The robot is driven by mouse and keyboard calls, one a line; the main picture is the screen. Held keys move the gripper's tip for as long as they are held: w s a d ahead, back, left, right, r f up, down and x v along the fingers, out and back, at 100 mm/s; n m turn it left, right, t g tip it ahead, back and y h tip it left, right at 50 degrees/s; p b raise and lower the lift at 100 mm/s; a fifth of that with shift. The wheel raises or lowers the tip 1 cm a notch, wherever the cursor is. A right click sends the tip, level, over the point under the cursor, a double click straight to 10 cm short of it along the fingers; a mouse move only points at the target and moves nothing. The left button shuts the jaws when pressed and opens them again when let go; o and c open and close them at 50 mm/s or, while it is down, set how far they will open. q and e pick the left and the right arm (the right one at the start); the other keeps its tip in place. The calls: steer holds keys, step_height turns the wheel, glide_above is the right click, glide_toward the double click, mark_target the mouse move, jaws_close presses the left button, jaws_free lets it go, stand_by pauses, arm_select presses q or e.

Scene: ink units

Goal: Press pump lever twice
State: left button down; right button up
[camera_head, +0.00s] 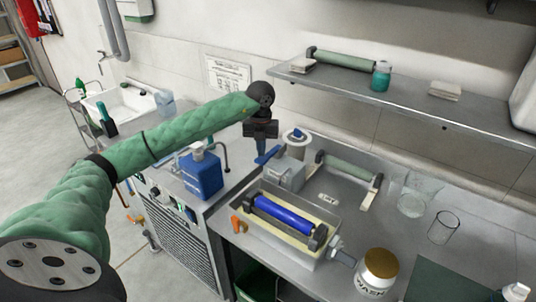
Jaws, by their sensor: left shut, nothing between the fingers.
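The pump is a grey metal box (286,176) on the steel worktop, with a blue lever (268,155) sticking out from its upper left. My left gripper (262,148) points down just above the blue lever, with its fingers together and nothing held. Its tips overlap the lever's area in the picture, so I cannot tell whether they touch it. My green-sleeved left arm comes in from the left. My right gripper is not in view.
Right of the pump lies a green roller (349,168). In front is a tray (249,240) with a blue roller (284,219). A blue container (202,175) stands left. A jar (378,271) and glass beakers (443,228) stand right. A shelf (400,88) hangs above.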

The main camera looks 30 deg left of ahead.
mark_target(261, 159)
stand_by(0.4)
arm_select(q)
steer(key=shift+f+b, duration=1.4)
steer(key=shift+f, duration=0.55)
steer(key=shift+r, duration=0.2)
steer(key=shift+r+p, duration=0.6)
steer(key=shift+r, duration=1.2)
step_height(261, 159, up, 6)
steer(key=p, duration=0.1)
steer(key=shift+p, duration=0.4)
